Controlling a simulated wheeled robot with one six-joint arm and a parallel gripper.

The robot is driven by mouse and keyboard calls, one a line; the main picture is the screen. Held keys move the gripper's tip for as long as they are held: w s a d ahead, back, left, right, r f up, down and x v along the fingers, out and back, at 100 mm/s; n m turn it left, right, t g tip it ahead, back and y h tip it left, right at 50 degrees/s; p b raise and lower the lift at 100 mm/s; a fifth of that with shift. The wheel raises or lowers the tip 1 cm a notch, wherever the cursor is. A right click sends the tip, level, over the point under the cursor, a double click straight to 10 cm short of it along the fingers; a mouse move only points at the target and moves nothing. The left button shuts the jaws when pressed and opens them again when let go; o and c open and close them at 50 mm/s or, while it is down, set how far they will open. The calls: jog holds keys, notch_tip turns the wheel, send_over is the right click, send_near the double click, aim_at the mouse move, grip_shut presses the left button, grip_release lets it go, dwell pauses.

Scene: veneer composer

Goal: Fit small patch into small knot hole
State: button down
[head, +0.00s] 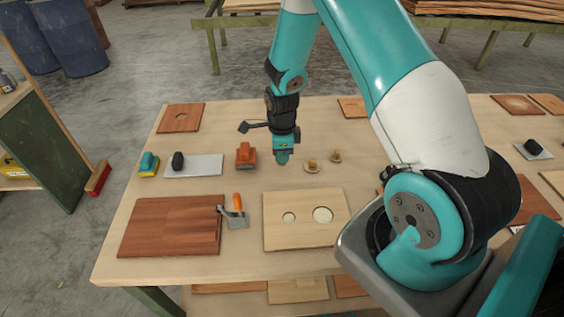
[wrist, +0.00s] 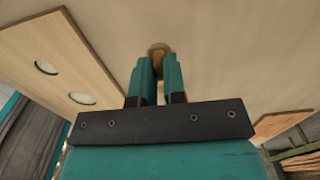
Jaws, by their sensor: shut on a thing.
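My gripper (head: 283,157) is shut over the middle of the table. In the wrist view its two teal fingers (wrist: 160,72) are closed on a small round wooden piece, the small patch (wrist: 159,48), which shows just past the fingertips. In the head view I cannot make the patch out under the fingers. A pale wooden board (head: 305,239) lies in front of my gripper. It has a small knot hole (head: 289,217) on the left and a larger hole (head: 323,214) on the right. Both holes also show at the left of the wrist view, the small one (wrist: 46,68) above the larger.
Two knobbed wooden discs (head: 312,166) (head: 335,156) stand right of my gripper. An orange-brown block tool (head: 246,156) stands to its left. An orange-handled tool (head: 235,213) sits between the pale board and a dark red board (head: 170,227). The table between gripper and pale board is clear.

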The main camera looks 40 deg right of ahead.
jog(key=shift+r+p, duration=1.3)
jog(key=shift+r, duration=0.55)
